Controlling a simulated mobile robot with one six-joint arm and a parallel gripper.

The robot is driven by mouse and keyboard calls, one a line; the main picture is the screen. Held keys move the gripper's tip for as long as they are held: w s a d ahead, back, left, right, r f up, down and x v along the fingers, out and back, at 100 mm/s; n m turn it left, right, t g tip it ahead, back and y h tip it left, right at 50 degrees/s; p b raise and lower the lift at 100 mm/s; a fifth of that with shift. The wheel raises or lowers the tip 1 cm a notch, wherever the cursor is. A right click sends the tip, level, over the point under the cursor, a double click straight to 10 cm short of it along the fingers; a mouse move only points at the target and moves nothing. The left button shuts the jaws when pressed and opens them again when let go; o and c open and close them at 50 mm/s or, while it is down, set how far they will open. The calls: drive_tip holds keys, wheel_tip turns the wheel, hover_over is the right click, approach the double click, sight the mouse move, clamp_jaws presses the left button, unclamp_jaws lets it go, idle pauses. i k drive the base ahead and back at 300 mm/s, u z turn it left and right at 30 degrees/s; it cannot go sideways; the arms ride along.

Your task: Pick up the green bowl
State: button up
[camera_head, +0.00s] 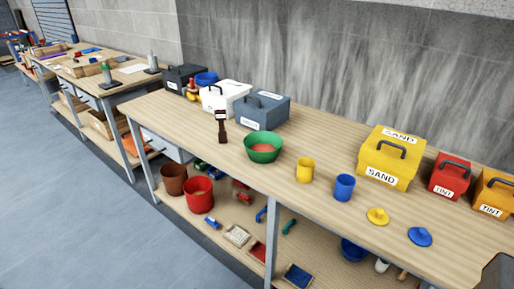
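The green bowl (262,157) stands upright on the wooden bench top (325,158), near its front edge and left of the middle. Something pinkish-red shows inside it; I cannot tell if it is contents or the bowl's inner colour. My gripper is not in view.
A yellow SAND box (388,162) is farther right. Buckets sit on the lower shelf.

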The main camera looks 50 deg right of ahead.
sight(262, 147)
drive_tip(key=i, duration=0.85)
drive_tip(key=z, duration=0.05)
